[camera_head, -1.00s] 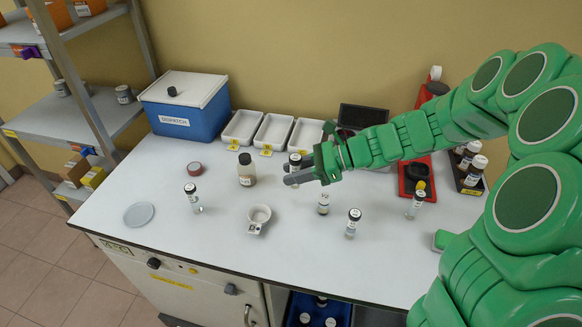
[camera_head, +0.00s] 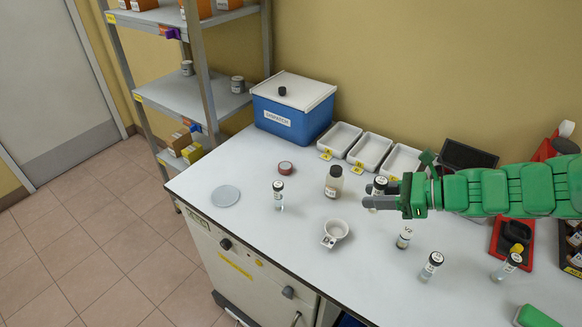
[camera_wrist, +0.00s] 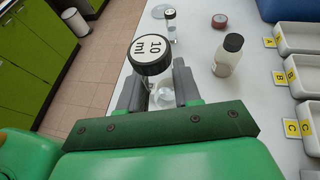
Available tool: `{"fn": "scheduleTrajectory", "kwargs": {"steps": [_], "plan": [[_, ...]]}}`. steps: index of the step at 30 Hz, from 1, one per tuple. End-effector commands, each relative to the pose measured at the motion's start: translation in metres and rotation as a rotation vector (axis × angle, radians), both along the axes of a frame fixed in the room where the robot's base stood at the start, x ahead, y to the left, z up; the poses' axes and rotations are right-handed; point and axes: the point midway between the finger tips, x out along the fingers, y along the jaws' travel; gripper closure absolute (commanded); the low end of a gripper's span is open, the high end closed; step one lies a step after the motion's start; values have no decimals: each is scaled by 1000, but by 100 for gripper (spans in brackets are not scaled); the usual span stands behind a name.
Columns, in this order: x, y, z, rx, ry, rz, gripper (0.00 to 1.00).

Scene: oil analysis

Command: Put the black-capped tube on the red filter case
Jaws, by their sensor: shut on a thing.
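My gripper (camera_head: 372,203) is shut on a clear tube with a black-rimmed cap (camera_head: 379,181). In the wrist view the cap (camera_wrist: 150,53) reads "10 ml" and stands above the fingers; the tube's lower part is mostly hidden. I cannot tell how high it is above the bench. A small round red case (camera_head: 286,168), with a greyish top, lies on the bench to the left, behind another black-capped tube (camera_head: 279,195). I take it for the red filter case; it also shows in the wrist view (camera_wrist: 219,21). Nothing lies on it.
White trays (camera_head: 370,150) and a blue box (camera_head: 292,115) line the back.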

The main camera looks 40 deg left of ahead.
Motion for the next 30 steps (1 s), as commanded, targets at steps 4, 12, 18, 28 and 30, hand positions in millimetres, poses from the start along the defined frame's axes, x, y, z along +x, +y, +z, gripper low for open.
{"fn": "scheduleTrajectory", "kwargs": {"steps": [4, 12, 18, 28, 30], "plan": [[7, 32, 2, -3, -4, 0, 96], [19, 88, 8, -4, -11, -13, 96], [20, 132, 11, -3, -7, -22, 96], [17, 200, 20, 4, 1, -38, 96], [15, 210, 22, 5, 3, -42, 96]]}}
